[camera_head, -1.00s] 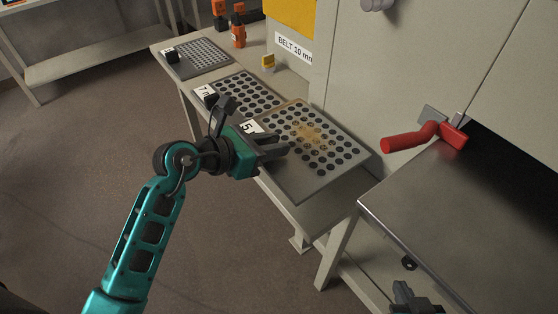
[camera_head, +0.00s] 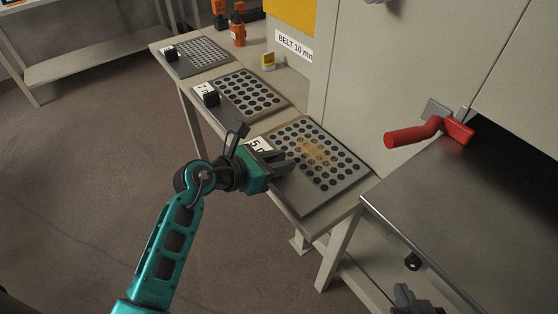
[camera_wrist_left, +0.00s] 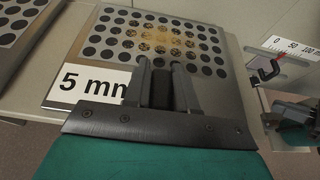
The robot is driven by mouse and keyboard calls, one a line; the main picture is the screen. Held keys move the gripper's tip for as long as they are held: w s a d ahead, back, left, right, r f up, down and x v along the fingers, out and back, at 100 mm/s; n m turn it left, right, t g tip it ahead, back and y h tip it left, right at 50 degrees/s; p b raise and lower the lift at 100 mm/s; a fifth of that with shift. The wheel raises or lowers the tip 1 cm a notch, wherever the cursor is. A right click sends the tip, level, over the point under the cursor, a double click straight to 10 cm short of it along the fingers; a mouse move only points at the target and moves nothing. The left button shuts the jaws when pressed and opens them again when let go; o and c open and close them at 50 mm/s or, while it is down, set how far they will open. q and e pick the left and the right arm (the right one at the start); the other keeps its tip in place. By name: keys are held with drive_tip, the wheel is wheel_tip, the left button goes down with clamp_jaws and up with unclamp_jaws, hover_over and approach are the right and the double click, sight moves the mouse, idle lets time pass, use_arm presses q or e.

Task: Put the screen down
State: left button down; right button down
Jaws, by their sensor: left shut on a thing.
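The 5 mm screen (camera_head: 304,200) is a grey plate with dark round holes and a tan patch in its middle. It lies flat on or just above the near end of the bench (camera_head: 333,217); I cannot tell if it fully touches. My left gripper (camera_head: 280,160) is shut on its black handle block (camera_wrist_left: 161,88), beside the "5 mm" label, at the screen's left edge. The screen also fills the upper left wrist view (camera_wrist_left: 222,88). My right gripper (camera_head: 410,296) shows only partly at the bottom edge, and its jaws are unclear.
The 7 mm screen (camera_head: 245,105) and another screen (camera_head: 195,62) lie farther back on the bench, with a narrow gap before the 5 mm screen. A cabinet wall (camera_head: 355,80) borders the right. A red handle (camera_head: 430,133) and metal surface (camera_head: 440,215) are nearby.

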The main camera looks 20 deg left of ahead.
use_arm(q)
drive_tip(key=c, duration=0.9)
unclamp_jaws()
drive_tip(key=shift+r, duration=0.1)
drive_tip(key=s+a+r+n+t+h, duration=0.2)
drive_tip(key=s+a+r+n+t, duration=0.15)
drive_tip(key=s+r+n, duration=0.5)
drive_tip(key=s+a+f+n+t+y, duration=0.15)
drive_tip(key=f+n+y, duration=0.3)
drive_tip(key=n, duration=0.65)
drive_tip(key=a+f+n+t+y, duration=0.1)
drive_tip(key=a+f+n+y, duration=0.3)
drive_tip(key=n, duration=0.8)
drive_tip(key=s+d+f+n+g, duration=0.1)
drive_tip(key=s+f+n+g, duration=0.1)
drive_tip(key=f+n, duration=0.1)
drive_tip(key=s+d+f+n+g+p, duration=0.1)
drive_tip(key=s+f+n+g, duration=0.1)
drive_tip(key=f+n, duration=0.1)
drive_tip(key=s+d+f+n+g, duration=0.2)
drive_tip(key=f+n, duration=0.1)
drive_tip(key=f, duration=0.2)
drive_tip(key=shift+s+n, duration=0.25)
drive_tip(key=shift+s, duration=0.05)
